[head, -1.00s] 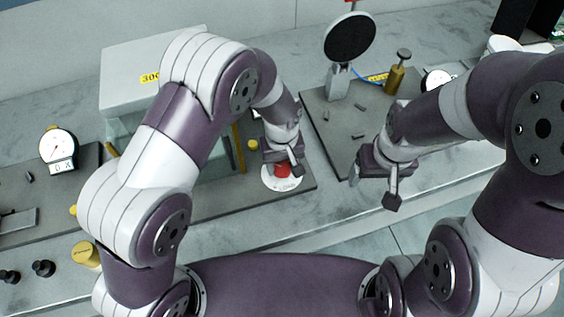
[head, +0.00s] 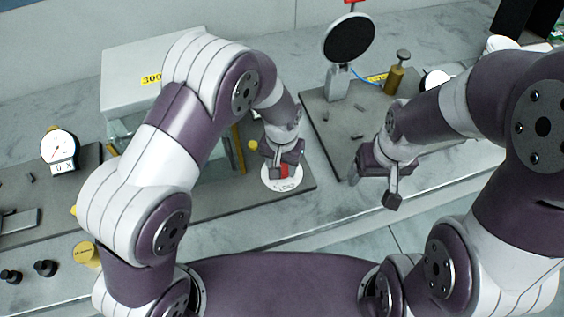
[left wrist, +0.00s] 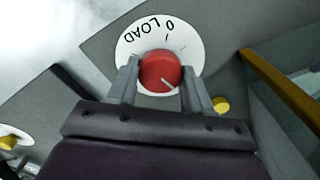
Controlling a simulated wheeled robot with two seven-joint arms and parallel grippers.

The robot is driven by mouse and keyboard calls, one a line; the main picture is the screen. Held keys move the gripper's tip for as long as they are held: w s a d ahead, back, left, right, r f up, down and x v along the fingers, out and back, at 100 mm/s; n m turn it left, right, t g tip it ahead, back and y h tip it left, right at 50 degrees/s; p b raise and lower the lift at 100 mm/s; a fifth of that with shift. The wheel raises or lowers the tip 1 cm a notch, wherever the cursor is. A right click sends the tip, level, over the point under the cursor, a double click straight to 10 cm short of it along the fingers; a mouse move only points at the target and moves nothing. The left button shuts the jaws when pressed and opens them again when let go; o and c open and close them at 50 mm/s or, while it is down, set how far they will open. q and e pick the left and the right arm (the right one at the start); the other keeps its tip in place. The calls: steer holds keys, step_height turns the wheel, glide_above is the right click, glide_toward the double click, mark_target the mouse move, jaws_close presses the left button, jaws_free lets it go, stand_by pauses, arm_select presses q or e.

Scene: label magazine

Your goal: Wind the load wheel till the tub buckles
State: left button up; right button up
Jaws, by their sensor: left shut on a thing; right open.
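The load wheel is a red knob (left wrist: 160,72) with a pale pointer line, on a white round dial (left wrist: 128,54) marked "LOAD" and "0". In the head view the red knob (head: 283,171) shows under my left gripper (head: 282,168), on its white dial (head: 283,186). My left gripper (left wrist: 160,84) is shut on the knob, one finger on each side. The tub is not clearly seen; a glass-sided case (head: 122,130) with a grey top marked "300" is largely hidden behind my left arm. My right gripper (head: 374,184) is open and empty, over the bench's front edge.
A dial gauge (head: 59,147) with a small readout stands at the left. A round black disc on a stand (head: 348,42) and a brass plunger (head: 396,78) stand on the right board. Yellow and black knobs (head: 45,268) sit at the front left.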

arm_select(q)
steer(key=shift+r, duration=0.1)
stand_by(0.4)
steer(key=o, duration=1)
steer(key=shift+o, duration=0.2)
steer(key=shift+r, duration=0.2)
step_height(320, 180, up, 12)
steer(key=b, duration=0.2)
steer(key=shift+r, duration=0.15)
